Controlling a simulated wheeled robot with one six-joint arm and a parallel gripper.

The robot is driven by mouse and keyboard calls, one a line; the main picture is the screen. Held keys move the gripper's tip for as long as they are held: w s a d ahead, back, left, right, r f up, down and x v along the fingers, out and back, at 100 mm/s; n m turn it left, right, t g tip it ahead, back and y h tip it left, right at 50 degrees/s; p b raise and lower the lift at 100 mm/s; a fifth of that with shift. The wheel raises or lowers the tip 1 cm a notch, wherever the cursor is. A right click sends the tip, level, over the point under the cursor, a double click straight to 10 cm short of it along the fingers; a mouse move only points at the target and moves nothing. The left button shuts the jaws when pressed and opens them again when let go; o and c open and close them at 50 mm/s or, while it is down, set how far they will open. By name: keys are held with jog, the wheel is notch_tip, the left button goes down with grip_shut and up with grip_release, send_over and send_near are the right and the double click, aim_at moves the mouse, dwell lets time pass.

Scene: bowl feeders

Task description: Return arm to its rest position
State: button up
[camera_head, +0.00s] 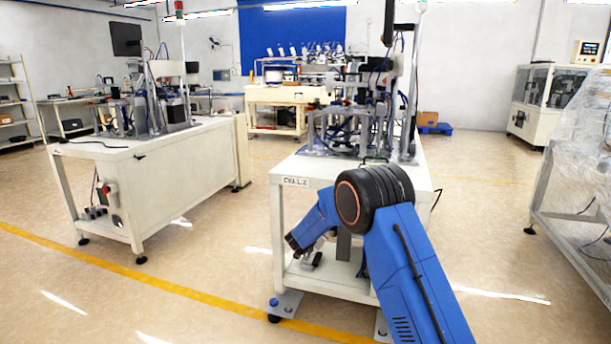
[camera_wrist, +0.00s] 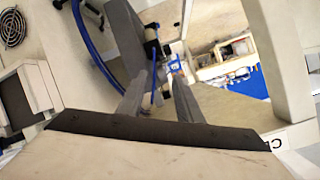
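My blue arm (camera_head: 415,275) with its black joint (camera_head: 375,197) reaches up in front of the white machine table (camera_head: 285,165) in the head view. Its forward link bends down and left beside the table's front. In the wrist view the two grey fingers of my gripper (camera_wrist: 160,98) stand apart, with a gap between them. No held thing shows between the fingers; a blue hose and machine parts show behind them. In the head view the gripper is mostly hidden or too small to make out, low by the table's front frame.
White table legs and a lower shelf stand close around my gripper. A white frame post (camera_wrist: 285,60) and a fan grille (camera_wrist: 12,27) show in the wrist view. Another machine bench (camera_head: 190,165) stands left, a wrapped unit (camera_head: 585,130) right. Open floor (camera_head: 200,290) lies between the benches.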

jog(key=s+d+r+n+y, duration=0.3)
jog(key=s+r, duration=0.5)
jog(key=r, duration=0.3)
jog(key=s+d+r+n+y, duration=0.2)
jog(key=s+r+y, duration=0.1)
jog(key=s+r, duration=0.65)
jog(key=s+d+r+n+g+y, duration=0.1)
jog(key=s+d+r+g, duration=0.15)
jog(key=s, duration=0.55)
jog(key=s+d+r+n+g, duration=0.15)
jog(key=s+r, duration=0.25)
jog(key=s, duration=0.4)
jog(key=s+d+f+g+h, duration=0.1)
jog(key=s+d+f, duration=0.2)
jog(key=s, duration=1)
jog(key=s+d+f+n+g+h, duration=0.1)
jog(key=s+d+f, duration=0.2)
jog(key=s, duration=1)
jog(key=s+d+f+n+g, duration=0.1)
jog(key=s+d+f+g, duration=0.1)
jog(key=s+d, duration=0.6)
jog(key=s+f, duration=0.1)
jog(key=s, duration=0.4)
jog(key=shift+d+h, duration=0.25)
jog(key=shift+h, duration=0.15)
